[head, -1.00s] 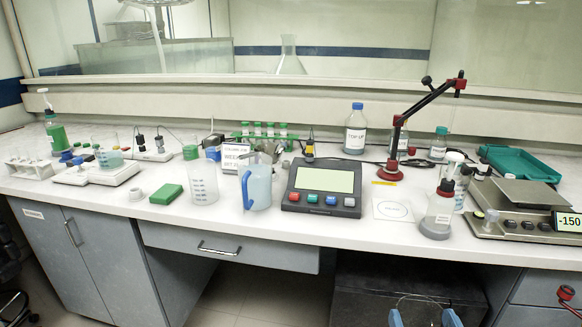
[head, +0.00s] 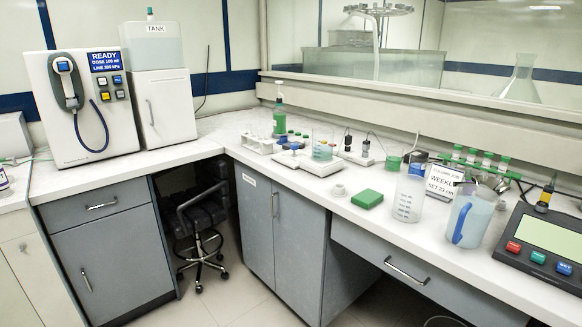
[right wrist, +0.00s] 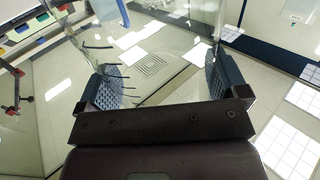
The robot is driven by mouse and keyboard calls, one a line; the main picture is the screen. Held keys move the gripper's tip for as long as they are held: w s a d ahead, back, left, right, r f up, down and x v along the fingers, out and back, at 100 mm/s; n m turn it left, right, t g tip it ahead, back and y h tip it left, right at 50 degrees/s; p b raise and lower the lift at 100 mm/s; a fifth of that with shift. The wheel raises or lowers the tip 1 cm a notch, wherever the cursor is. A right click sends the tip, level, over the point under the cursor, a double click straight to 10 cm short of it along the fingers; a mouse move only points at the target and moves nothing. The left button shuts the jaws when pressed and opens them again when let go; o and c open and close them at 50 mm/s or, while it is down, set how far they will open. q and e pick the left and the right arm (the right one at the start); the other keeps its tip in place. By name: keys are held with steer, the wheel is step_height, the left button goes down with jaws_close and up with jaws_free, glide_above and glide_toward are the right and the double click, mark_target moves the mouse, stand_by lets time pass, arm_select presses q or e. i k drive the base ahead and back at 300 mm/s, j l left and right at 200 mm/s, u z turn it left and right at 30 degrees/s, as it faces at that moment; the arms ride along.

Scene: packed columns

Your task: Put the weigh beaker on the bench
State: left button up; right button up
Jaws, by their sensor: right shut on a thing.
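My right gripper (right wrist: 162,82) shows only in the right wrist view. Its two dark blue padded fingers are shut on a clear glass beaker (right wrist: 150,45), one on each side of its wall. I see through the glass to the floor, with dark graduation lines on its left side. I take it for the weigh beaker, though no label shows. The white bench (head: 228,126) runs round the corner in the head view. The held beaker and both grippers are outside the head view.
On the bench stand a graduated plastic beaker (head: 409,198), a blue-handled jug (head: 472,218), a green block (head: 367,199), a dark balance-like panel (head: 545,245) and a stirrer with a beaker (head: 322,145). A dosing machine (head: 90,105) stands left.

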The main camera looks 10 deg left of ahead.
mark_target(92, 172)
steer(key=i+j+u, duration=0.15)
steer(key=u, duration=0.3)
steer(key=i+j+u, duration=0.2)
steer(key=j+u, duration=0.15)
steer(key=u, duration=0.15)
steer(key=i+j+u, duration=0.3)
steer(key=i+u, duration=0.3)
steer(key=i, duration=0.2)
